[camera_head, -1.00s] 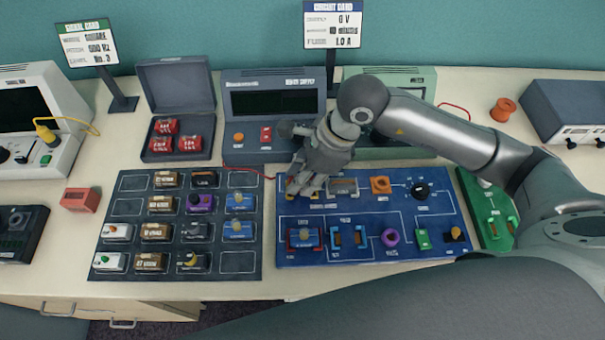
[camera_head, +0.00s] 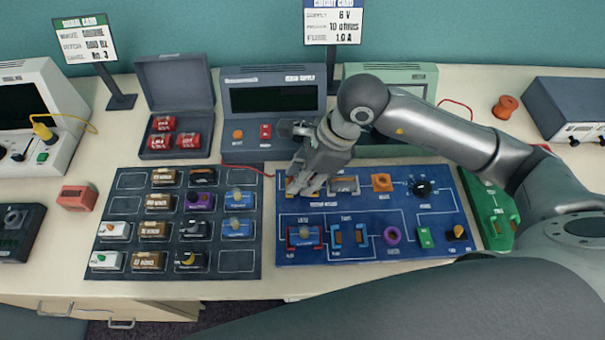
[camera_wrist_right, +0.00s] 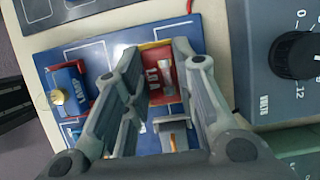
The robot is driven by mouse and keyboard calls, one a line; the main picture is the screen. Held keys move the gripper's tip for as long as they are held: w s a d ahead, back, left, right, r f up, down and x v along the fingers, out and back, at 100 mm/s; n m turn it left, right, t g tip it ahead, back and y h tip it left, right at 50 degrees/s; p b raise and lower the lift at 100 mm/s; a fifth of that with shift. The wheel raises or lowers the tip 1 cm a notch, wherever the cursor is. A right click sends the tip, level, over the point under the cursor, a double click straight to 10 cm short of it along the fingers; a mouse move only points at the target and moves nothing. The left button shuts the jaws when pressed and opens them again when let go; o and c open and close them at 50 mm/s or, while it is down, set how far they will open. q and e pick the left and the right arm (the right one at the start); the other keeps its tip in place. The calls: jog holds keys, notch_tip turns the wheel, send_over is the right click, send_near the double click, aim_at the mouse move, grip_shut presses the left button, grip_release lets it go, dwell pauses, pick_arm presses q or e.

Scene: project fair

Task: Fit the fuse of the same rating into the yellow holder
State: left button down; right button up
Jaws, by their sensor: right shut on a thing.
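My right gripper (camera_head: 303,188) is at the upper left corner of the blue circuit board (camera_head: 340,257). In the right wrist view its fingers (camera_wrist_right: 160,85) are shut on a red fuse (camera_wrist_right: 157,75) with a white rating label, which I cannot read surely. A yellow edge of the holder (camera_wrist_right: 150,46) shows right beside the fuse. The fingers hide most of the holder in the head view, and I cannot tell whether the fuse is fully seated. The circuit card (camera_head: 334,22) has a fuse line that looks like 1.0 A. My left gripper is out of view.
An open dark case (camera_head: 150,155) holds 3 red fuses (camera_head: 189,141). A dark parts tray (camera_head: 240,262) lies left of the board. The bench supply (camera_head: 270,75) stands close behind my gripper. Bare table shows along the front.

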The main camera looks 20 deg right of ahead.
jog(key=shift+f, duration=0.2)
jog(key=o, duration=1.1)
jog(key=o, duration=0.5)
jog(key=shift+r, duration=0.1)
jog(key=shift+r+p, duration=2)
jog(key=shift+r, duration=1.9)
